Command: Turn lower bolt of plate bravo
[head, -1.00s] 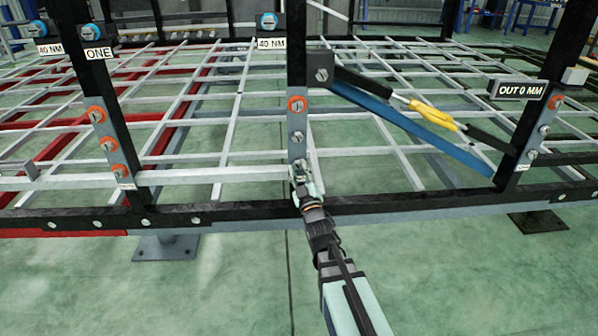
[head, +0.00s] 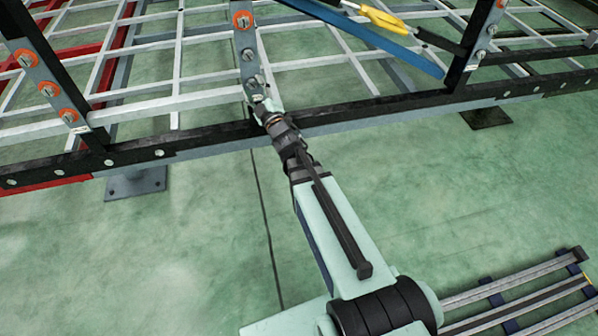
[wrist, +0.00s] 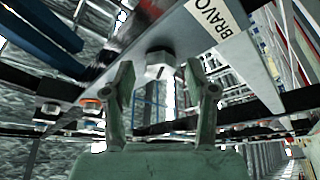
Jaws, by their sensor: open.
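Plate bravo is a grey metal strip with a white BRAVO label; it spans the top of the wrist view (wrist: 235,58) and stands on the middle black post in the head view (head: 247,68). Its lower bolt (wrist: 161,64) is a silver hex head. My gripper (wrist: 160,76) is open, with one finger on each side of the bolt head in the picture. I cannot tell whether the fingers touch it. In the head view my gripper (head: 261,104) is at the plate's lower end and largely hides the bolt there.
Another bolted plate (head: 47,88) stands on the left post, and one on the right post (head: 484,45). A blue diagonal bar (head: 390,42) crosses at upper right. The green floor in front is mostly open.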

